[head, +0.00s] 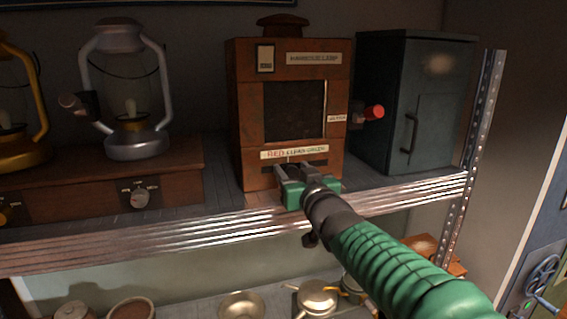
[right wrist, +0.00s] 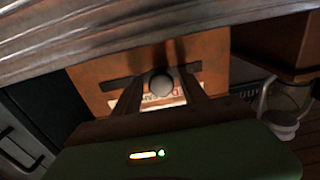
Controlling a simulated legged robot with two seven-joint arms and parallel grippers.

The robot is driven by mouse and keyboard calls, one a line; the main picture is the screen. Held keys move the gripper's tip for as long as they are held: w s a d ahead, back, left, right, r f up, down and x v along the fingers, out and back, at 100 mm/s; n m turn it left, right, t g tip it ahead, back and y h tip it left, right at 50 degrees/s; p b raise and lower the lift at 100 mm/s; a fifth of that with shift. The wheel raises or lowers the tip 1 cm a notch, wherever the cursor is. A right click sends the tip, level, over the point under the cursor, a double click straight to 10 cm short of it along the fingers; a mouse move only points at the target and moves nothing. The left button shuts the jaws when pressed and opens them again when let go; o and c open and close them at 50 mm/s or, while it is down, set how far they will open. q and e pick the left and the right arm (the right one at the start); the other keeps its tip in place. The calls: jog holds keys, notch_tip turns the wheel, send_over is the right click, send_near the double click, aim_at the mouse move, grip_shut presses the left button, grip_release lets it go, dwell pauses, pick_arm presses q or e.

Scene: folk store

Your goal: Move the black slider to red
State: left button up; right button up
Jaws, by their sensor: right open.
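The wooden lamp box (head: 242,110) stands on the shelf, with a pale strip label (head: 294,153) reading red, clear, green from left to right. My right gripper (head: 291,174) is at the box's lower front, just below the label, and hides the slider in the head view. In the right wrist view, a dark round slider knob (right wrist: 162,84) shows between the two open fingers of my right gripper (right wrist: 162,92). A dark slot (right wrist: 121,82) runs to both sides of it. I cannot tell whether a finger touches the knob. My left gripper is not in view.
The metal shelf edge (head: 400,198) runs just in front of the box. A red-ended knob (head: 374,112) sticks out at the box's right side, beside a dark green cabinet (head: 430,100). A silver lantern (head: 137,145) stands on a wooden base (head: 80,195) to the left.

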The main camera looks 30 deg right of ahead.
jog(key=shift+s+a, duration=0.1)
jog(key=shift+a, duration=0.25)
jog(key=shift+c, duration=1.3)
jog(key=shift+d+f, duration=0.1)
jog(key=shift+d, duration=0.25)
grip_shut()
jog(key=shift+w+a+f, duration=0.1)
jog(key=shift+w+f, duration=0.05)
jog(key=shift+w, duration=0.05)
